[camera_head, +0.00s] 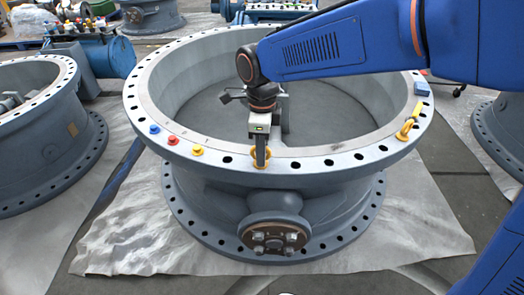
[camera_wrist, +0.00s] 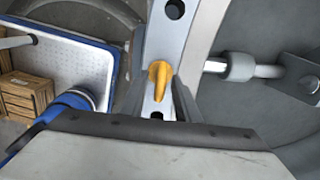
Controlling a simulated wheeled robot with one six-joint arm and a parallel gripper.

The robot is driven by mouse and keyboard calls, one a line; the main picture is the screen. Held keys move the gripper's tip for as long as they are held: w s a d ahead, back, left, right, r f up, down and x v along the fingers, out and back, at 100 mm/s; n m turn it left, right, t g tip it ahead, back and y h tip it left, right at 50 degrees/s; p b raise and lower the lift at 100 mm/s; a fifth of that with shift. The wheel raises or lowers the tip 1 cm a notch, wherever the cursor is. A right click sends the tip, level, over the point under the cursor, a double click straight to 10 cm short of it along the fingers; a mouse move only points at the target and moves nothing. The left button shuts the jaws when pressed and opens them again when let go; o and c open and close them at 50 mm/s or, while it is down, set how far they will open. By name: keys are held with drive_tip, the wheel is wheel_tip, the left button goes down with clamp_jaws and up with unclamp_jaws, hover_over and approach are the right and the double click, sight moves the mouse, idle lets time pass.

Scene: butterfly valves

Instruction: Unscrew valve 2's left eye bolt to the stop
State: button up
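The large grey valve body (camera_head: 150,110) stands in the middle of the head view, with a ring of holes in its top flange. A yellow eye bolt (camera_head: 261,153) sits upright in the near part of that flange, and a second one (camera_head: 405,130) sits at the right. My gripper (camera_head: 260,148) points down at the near eye bolt and partly hides it. In the wrist view the yellow eye bolt (camera_wrist: 160,75) stands between my gripper's two fingers (camera_wrist: 160,90), seen nearly edge-on. The fingers look open, with light flange showing beside the bolt. Its thread is hidden.
Blue (camera_head: 155,129), red (camera_head: 172,140) and yellow (camera_head: 197,150) small pieces lie on the flange left of my gripper. A blue block (camera_head: 421,89) lies at the right. Another valve body (camera_head: 45,140) stands at the left. A wooden crate (camera_wrist: 25,95) shows in the wrist view.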

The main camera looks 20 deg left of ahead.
clamp_jaws()
drive_tip(key=shift+n, duration=0.3)
